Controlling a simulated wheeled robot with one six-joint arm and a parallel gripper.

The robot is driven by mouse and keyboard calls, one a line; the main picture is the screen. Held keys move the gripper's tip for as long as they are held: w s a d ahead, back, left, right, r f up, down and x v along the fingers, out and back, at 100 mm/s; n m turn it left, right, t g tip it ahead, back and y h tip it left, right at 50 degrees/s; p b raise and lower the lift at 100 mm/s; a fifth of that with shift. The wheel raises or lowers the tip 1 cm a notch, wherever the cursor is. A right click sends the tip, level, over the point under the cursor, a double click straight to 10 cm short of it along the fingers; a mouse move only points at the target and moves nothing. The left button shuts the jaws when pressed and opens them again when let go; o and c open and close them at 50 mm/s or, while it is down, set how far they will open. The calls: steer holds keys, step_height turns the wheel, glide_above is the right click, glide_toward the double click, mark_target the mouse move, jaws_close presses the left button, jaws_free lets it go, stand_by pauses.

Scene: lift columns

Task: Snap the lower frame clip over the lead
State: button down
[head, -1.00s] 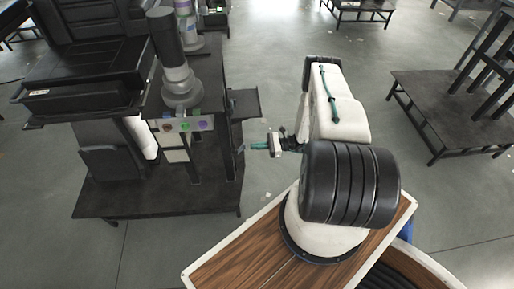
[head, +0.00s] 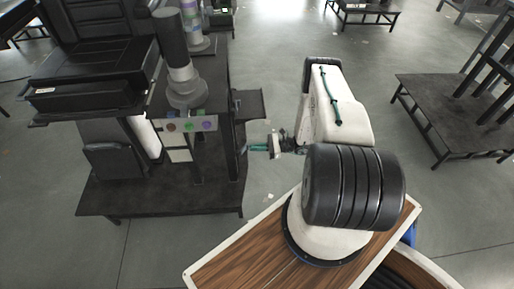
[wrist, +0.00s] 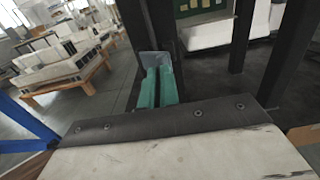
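My gripper (head: 254,148) points left in the head view, at the right side of the black workstation frame (head: 240,140). Its green fingers lie side by side in the wrist view (wrist: 157,84), with only a thin dark line between them and nothing seen held. Their tips are at a small grey plate (wrist: 154,59) on or beside a dark upright post (wrist: 150,25). I cannot tell whether they touch it. I cannot make out the lower clip or the lead for certain; the plate may be part of the clip.
The workstation has a grey column (head: 180,65) and a panel with coloured round marks (head: 190,125). A dark side shelf (head: 250,104) juts out above my gripper. Another black post (wrist: 242,35) stands right in the wrist view. A low black platform (head: 455,115) is at the right; floor between is clear.

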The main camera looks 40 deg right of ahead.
steer(key=shift+s, duration=0.1)
steer(key=v, duration=0.7)
stand_by(0.4)
stand_by(0.4)
